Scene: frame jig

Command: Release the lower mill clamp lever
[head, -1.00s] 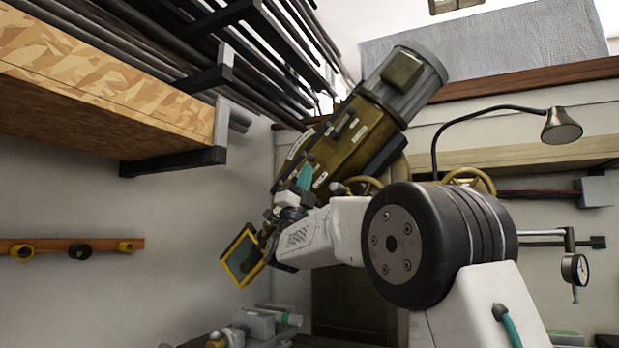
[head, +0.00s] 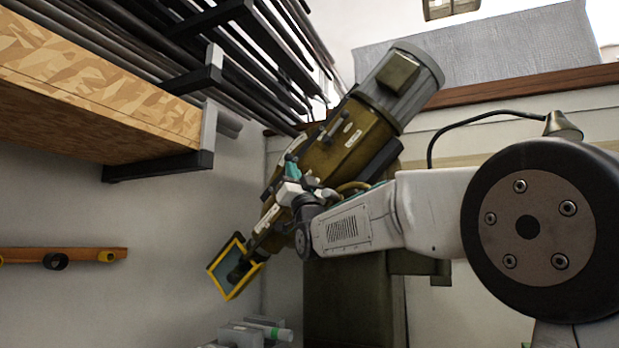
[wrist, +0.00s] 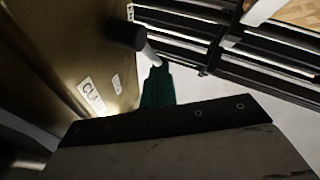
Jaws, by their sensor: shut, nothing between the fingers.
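The mill head (head: 362,138) is olive-brown and tilted, with a grey motor on top, in the head view. A lever (head: 335,126) stands out from its face above my gripper (head: 291,160). I cannot tell which clamp lever it is. In the wrist view, a dark knob (wrist: 125,34) on a pale rod juts from the mill's side. A partly readable clamp label (wrist: 91,97) is on that side. My gripper's teal fingers (wrist: 157,78) are shut and empty, close to the rod's end; I cannot tell whether they touch. My wrist hides the lower mill face in the head view.
A yellow-framed screen (head: 234,267) hangs just below left of my gripper. A rack of dark bars (head: 235,60) and a wooden shelf (head: 85,85) are at upper left. A lamp (head: 562,126) stands behind my arm. The grey wall at left leaves free room.

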